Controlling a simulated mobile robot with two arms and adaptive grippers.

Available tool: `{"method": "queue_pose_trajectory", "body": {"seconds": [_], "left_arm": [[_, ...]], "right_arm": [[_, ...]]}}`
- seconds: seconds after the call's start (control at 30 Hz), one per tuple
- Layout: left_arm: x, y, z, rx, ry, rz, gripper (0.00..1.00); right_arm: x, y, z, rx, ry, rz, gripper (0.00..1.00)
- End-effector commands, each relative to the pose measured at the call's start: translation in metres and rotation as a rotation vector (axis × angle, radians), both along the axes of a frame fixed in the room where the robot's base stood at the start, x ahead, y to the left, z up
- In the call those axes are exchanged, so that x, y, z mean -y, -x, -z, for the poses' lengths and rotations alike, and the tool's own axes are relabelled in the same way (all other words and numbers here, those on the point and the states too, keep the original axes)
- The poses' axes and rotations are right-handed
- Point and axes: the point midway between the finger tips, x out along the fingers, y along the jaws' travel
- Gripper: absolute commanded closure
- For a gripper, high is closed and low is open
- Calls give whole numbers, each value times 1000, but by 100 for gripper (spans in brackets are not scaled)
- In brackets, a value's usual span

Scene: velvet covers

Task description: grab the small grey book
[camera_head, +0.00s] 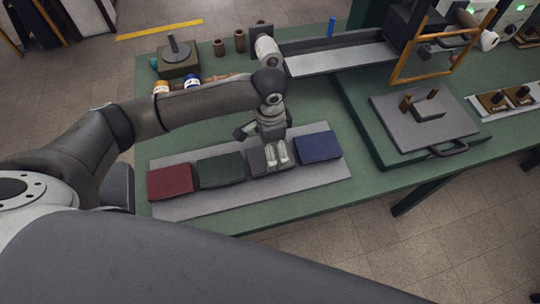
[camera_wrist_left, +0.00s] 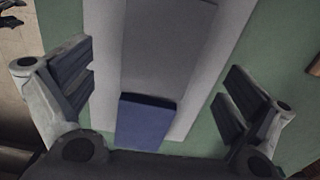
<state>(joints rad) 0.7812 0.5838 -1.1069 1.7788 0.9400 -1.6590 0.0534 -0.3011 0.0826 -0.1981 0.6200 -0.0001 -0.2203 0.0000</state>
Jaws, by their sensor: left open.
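The small grey book (camera_head: 256,163) lies on a light grey mat (camera_head: 200,207), between a dark green book (camera_head: 220,171) and a blue book (camera_head: 318,148). My left gripper (camera_head: 277,154) is over the grey book and hides part of it. In the left wrist view the gripper (camera_wrist_left: 160,88) is open, its fingers spread wide to either side. The grey book (camera_wrist_left: 168,50) appears between and beyond them, with the blue book (camera_wrist_left: 143,125) nearer the palm. Nothing is held. My right gripper is not in view.
A red book (camera_head: 170,181) lies at the mat's left end. The mat is on a green table (camera_head: 330,190). Behind my arm are small bottles (camera_head: 160,87), brown cups (camera_head: 239,41) and a long tray (camera_head: 335,58). A raised board with a grey plate (camera_head: 425,125) stands to the right.

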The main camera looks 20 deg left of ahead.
Motion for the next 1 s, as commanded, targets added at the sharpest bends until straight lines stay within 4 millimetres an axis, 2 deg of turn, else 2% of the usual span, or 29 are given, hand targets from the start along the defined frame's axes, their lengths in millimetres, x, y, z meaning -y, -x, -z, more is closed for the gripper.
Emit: {"method": "queue_pose_trajectory", "body": {"seconds": [0.13, 0.3, 0.57, 0.93, 1.0], "left_arm": [[-1, -1, 21, -4, -2, -2, 0], [-1, -1, 42, -2, -1, 0, 0], [0, -1, 46, 1, -1, 1, 0], [0, -1, 46, 0, 0, 1, 46], [0, -2, 45, 1, -1, 1, 48]], "right_arm": [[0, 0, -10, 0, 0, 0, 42], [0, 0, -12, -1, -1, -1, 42], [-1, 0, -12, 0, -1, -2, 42], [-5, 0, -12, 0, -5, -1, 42], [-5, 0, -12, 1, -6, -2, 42]]}}
